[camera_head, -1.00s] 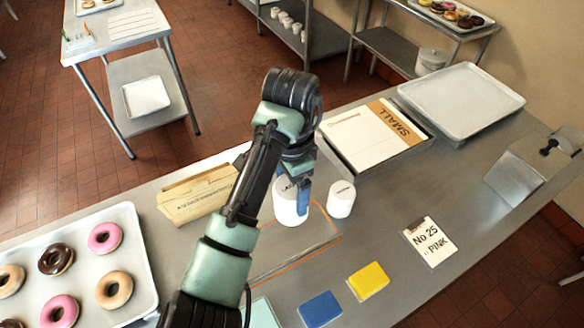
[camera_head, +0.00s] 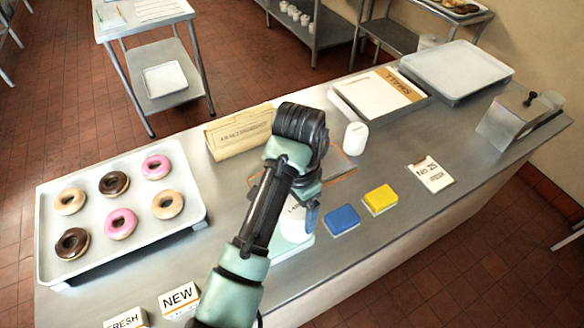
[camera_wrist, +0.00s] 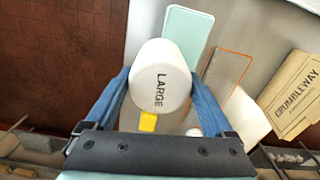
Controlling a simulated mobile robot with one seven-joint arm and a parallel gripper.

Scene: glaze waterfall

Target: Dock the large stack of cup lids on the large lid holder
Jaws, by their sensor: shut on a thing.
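The large stack of lids is a white cylinder marked LARGE (camera_wrist: 160,88), seen end-on in the wrist view. My gripper (camera_wrist: 158,75) is shut on it, with one blue finger at each side. In the head view the stack (camera_head: 294,222) is partly hidden by my arm. It appears over or beside a pale green pad (camera_head: 290,247), also in the wrist view (camera_wrist: 188,32); I cannot tell whether they touch. I cannot clearly identify the large lid holder.
A smaller white cylinder (camera_head: 355,137) stands by an orange-outlined area (camera_head: 345,172). Blue (camera_head: 341,220) and yellow (camera_head: 380,199) pads lie to the right of the stack. A donut tray (camera_head: 195,207) is left, a cardboard box (camera_head: 238,135) behind. A SMALL-marked box (camera_head: 375,97) stands at the back.

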